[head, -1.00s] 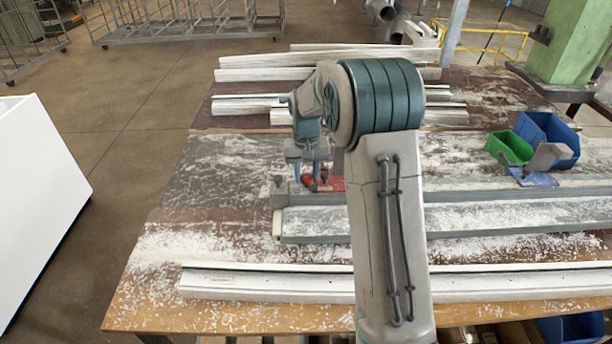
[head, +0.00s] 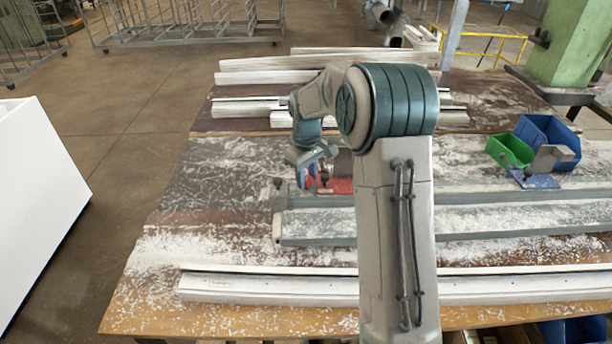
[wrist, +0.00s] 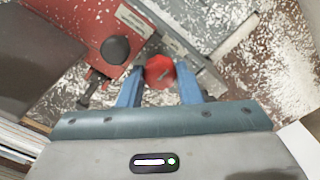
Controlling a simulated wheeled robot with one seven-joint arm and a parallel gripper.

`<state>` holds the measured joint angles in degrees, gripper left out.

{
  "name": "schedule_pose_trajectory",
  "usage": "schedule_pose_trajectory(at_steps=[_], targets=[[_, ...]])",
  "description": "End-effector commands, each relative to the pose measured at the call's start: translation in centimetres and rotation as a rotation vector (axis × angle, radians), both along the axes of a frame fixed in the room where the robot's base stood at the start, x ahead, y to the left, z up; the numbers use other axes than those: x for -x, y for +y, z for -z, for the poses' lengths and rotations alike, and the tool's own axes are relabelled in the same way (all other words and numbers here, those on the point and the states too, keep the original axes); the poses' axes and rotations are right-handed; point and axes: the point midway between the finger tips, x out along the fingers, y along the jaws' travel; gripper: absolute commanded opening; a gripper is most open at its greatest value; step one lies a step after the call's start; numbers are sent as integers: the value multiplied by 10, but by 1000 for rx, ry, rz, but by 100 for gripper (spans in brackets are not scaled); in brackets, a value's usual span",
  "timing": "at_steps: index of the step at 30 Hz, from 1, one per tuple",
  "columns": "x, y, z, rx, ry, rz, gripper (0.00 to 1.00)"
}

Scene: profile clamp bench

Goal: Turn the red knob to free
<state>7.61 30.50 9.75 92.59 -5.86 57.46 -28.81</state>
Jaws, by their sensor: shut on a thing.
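The red knob (wrist: 160,71) sits between the two blue fingers of my gripper (wrist: 160,84) in the wrist view. The fingers are closed on its sides, and a short dark mark shows on its face. In the head view the knob (head: 309,182) is a small red spot between the fingertips of my gripper (head: 309,180). A red clamp body (wrist: 82,30) with a black round knob (wrist: 115,49) lies to the upper left in the wrist view. It is partly hidden behind my arm in the head view (head: 342,186).
A long grey rail (head: 490,216) runs to the right along the bench. White profiles lie at the front (head: 270,287) and back (head: 330,62). A green bin (head: 509,150) and a blue bin (head: 547,140) stand at the right. White chips cover the bench.

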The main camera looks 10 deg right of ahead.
Motion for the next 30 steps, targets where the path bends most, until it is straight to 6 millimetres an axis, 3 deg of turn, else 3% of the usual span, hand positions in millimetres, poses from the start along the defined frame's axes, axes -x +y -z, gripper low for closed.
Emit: schedule_pose_trajectory(at_steps=[15,16,18,26,30], targets=[[-2,0,-2,0,-7,-18,9],[-2,0,-2,0,-7,-18,40],[-2,0,-2,-1,-7,-18,53],[-1,0,-1,-1,-3,-17,53],[-1,0,-11,0,-5,-17,53]])
